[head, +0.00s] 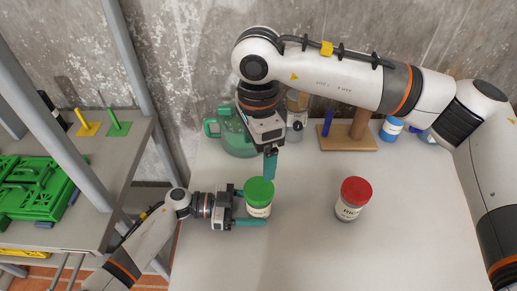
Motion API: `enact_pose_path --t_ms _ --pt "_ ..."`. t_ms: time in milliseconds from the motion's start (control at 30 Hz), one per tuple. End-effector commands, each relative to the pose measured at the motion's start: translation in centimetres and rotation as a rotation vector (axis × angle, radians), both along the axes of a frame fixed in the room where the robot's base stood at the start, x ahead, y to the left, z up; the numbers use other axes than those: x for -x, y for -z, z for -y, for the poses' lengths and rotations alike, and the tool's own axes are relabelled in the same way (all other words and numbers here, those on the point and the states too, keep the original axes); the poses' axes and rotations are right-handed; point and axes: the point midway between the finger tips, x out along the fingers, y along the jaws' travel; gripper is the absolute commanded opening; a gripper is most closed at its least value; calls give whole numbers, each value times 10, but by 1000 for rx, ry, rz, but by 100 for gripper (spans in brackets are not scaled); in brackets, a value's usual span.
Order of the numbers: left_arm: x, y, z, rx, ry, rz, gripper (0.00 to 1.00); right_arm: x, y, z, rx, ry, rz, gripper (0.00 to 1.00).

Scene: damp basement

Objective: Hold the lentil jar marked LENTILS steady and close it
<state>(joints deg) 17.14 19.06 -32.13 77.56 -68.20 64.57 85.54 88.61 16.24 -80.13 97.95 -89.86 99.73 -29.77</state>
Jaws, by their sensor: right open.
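A jar with a green lid (259,190) and a pale label stands on the table, its lettering too small to read. The lid sits on top of the jar; I cannot tell whether it is fully closed. My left gripper (252,208) comes in from the left at low height, its teal fingers shut around the jar's body (259,211). My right gripper (270,166) points down just above and behind the green lid, open and empty; only part of its fingers shows.
A red-lidded jar (352,199) with a label stands to the right. Behind are a green kettle-like container (232,135), a glass jar (296,128), a wooden stand (350,138) and a blue-lidded jar (391,129). A shelf with a green crate (38,190) stands left. The front table is clear.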

Motion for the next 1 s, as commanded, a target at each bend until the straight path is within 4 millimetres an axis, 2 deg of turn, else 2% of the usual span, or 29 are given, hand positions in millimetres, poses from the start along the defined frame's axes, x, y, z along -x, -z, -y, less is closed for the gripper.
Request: enact_pose_path --t_ms 33,100,367,467,567,800,1000 --pt "0 0 0 0 0 0 72 0 0 0 0 0 0 88" --pt "0 0 0 0 0 0 81 0 0 0 0 0 0 88" --pt "0 0 -1 0 0 0 81 0 0 0 0 0 0 88" --pt "0 0 -7 -2 -1 0 81 0 0 0 0 0 0 88" --pt "0 -1 -20 -4 -1 0 81 0 0 0 0 0 0 88" --pt "-1 -6 -72 -5 -2 0 81 0 1 0 0 0 0 88" --pt "0 -9 -105 -3 -1 -1 81 0 1 0 0 0 0 88"
